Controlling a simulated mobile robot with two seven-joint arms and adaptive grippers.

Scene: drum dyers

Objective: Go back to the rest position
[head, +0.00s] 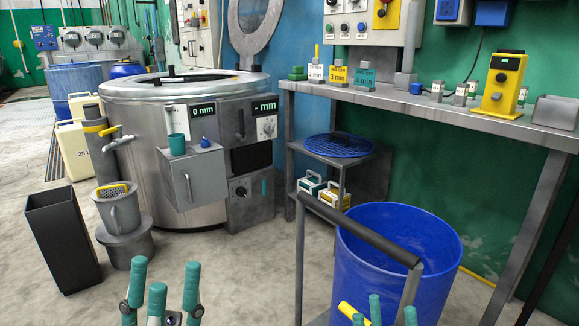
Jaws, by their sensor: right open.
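My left gripper (163,285) shows at the bottom of the head view, left of the middle. Its teal fingers point up, stand apart and have nothing between them. My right gripper (384,312) shows at the bottom edge, in front of the blue bin (345,262). Only its teal fingertips show, spread apart, and I see nothing held between them. The rest of both grippers is cut off by the frame. A yellow bar (350,311) lies close to the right gripper's fingertips; I cannot tell whether they touch.
A large steel drum machine (120,90) stands at the left. A metal bench (440,108) with small blocks and a yellow device (503,85) runs along the right. A dark handle bar (360,228) crosses before the blue bin.

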